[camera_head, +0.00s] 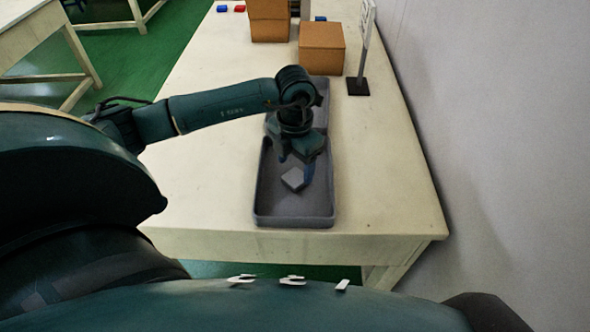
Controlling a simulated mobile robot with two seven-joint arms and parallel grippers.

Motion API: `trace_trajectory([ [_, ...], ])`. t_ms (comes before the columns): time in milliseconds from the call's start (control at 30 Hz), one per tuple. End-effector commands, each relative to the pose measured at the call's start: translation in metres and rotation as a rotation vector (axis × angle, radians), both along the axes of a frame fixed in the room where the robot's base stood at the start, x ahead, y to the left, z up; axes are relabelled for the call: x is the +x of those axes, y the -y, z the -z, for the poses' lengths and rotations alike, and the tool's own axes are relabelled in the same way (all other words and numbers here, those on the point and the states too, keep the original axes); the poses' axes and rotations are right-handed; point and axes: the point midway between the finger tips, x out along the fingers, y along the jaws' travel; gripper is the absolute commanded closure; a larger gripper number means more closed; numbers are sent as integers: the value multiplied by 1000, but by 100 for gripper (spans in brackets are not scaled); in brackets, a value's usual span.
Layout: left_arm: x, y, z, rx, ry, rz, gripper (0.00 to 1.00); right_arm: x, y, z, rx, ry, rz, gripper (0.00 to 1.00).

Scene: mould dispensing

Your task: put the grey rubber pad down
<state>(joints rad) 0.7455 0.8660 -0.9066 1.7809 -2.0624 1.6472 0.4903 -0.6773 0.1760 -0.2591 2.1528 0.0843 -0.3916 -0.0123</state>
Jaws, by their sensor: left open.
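The grey rubber pad (293,179) is a small light-grey block in the near dark-grey tray (262,204). It appears to lie on the tray floor, turned at an angle to the walls. My left gripper (295,164) is over the tray, pointing down, with its fingers open just above and around the back of the pad. Whether a finger touches the pad cannot be told. My right gripper is not in view.
A second grey tray (322,100) stands behind, partly hidden by my left arm. Brown boxes (321,48) and a sign on a black base (358,86) stand farther back. The table (200,180) is clear at left; a wall is at right.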

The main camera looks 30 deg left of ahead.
Motion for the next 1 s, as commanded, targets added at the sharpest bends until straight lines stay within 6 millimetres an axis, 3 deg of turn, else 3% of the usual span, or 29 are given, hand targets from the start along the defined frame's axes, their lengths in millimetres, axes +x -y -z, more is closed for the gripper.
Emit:
trace_trajectory([
  [200,1,0,-50,0,4,0,35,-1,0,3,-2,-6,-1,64],
  [400,1,0,-78,0,1,-1,35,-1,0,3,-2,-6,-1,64],
  [600,0,0,-87,0,-1,0,35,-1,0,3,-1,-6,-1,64],
  [1000,0,0,-87,0,-1,0,35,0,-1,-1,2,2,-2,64],
])
